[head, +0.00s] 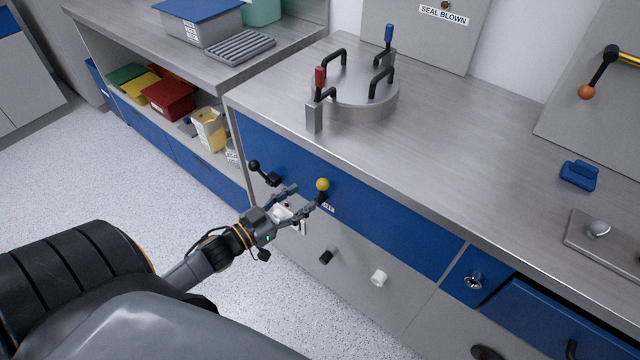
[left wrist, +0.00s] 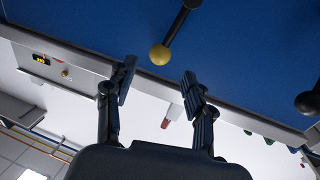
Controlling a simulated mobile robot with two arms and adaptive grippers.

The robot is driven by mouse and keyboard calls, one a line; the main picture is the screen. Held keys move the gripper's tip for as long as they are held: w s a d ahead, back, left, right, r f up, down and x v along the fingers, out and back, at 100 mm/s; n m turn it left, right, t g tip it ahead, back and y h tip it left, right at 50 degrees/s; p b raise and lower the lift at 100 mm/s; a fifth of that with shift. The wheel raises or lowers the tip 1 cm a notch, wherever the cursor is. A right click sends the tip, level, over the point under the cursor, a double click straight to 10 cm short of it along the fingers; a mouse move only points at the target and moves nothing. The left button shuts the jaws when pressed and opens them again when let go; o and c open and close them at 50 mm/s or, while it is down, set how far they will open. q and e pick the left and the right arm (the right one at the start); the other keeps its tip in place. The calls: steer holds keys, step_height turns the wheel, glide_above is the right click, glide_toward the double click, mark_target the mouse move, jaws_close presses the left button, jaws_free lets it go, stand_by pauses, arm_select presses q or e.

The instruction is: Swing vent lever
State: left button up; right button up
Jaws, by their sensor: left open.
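A lever with a yellow ball (head: 322,184) and a dark stem sits on the blue front panel, with a small label below it that I cannot read fully. It also shows in the left wrist view (left wrist: 160,54). My left gripper (head: 304,196) is open and empty, its fingers reaching toward the yellow ball. In the left wrist view, the ball lies just beyond and between the spread fingertips (left wrist: 160,84), apart from both. A second lever with a black ball (head: 254,165) is to the left on the same panel; it shows at right in the left wrist view (left wrist: 308,102). My right gripper is out of view.
The blue panel (head: 400,225) lies under the steel counter (head: 440,150), whose front edge runs above the levers. A black knob (head: 326,257) and a white knob (head: 379,278) are lower. A round lid (head: 362,100) with handles stands on the counter. Open floor lies left.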

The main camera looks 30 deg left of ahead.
mark_target(318, 184)
arm_select(q)
steer(key=x, duration=0.6)
steer(key=shift+w, duration=0.4)
jaws_close()
